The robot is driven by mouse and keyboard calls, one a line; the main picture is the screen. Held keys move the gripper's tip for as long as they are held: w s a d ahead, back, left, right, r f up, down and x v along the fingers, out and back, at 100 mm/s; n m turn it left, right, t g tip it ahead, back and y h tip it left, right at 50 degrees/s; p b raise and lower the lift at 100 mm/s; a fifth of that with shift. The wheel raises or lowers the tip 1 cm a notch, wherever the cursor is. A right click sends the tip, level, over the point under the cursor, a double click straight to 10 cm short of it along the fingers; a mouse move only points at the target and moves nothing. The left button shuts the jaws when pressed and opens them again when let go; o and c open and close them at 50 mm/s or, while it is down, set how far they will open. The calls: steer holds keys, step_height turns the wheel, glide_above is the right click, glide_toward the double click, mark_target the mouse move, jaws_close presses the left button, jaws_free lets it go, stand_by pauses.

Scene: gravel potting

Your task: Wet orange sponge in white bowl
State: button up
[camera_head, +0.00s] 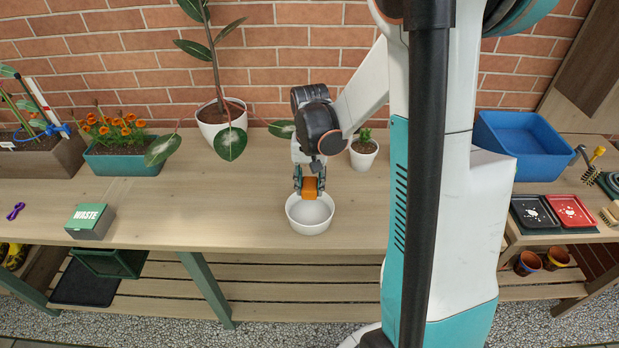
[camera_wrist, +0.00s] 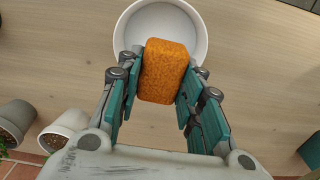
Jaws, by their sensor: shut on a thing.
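The orange sponge (camera_head: 310,188) is held between the fingers of my gripper (camera_head: 309,184), at the back edge of the white bowl. In the wrist view the sponge (camera_wrist: 164,71) sits between the two teal fingers of my gripper (camera_wrist: 163,85), and its far end overlaps the near part of the bowl. The white bowl (camera_head: 310,220) stands upright on the wooden table; it also shows in the wrist view (camera_wrist: 133,28). The visible part of its inside is plain white; I cannot tell whether it holds water. The sponge appears above the bowl's rim.
A white pot with a tall plant (camera_head: 222,120) and a small potted plant (camera_head: 364,150) stand behind. A WASTE box (camera_head: 91,221) and a planter of orange flowers (camera_head: 122,158) are left. A blue tub (camera_head: 523,148) is right.

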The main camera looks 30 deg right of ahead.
steer(key=shift+f+b, duration=3.45)
steer(key=shift+f, duration=1.1)
steer(key=shift+r, duration=0.1)
steer(key=shift+r+p, duration=2.55)
steer(key=shift+r, duration=1)
steer(key=shift+r+p, duration=1.45)
steer(key=shift+r, duration=0.6)
steer(key=shift+f, duration=0.1)
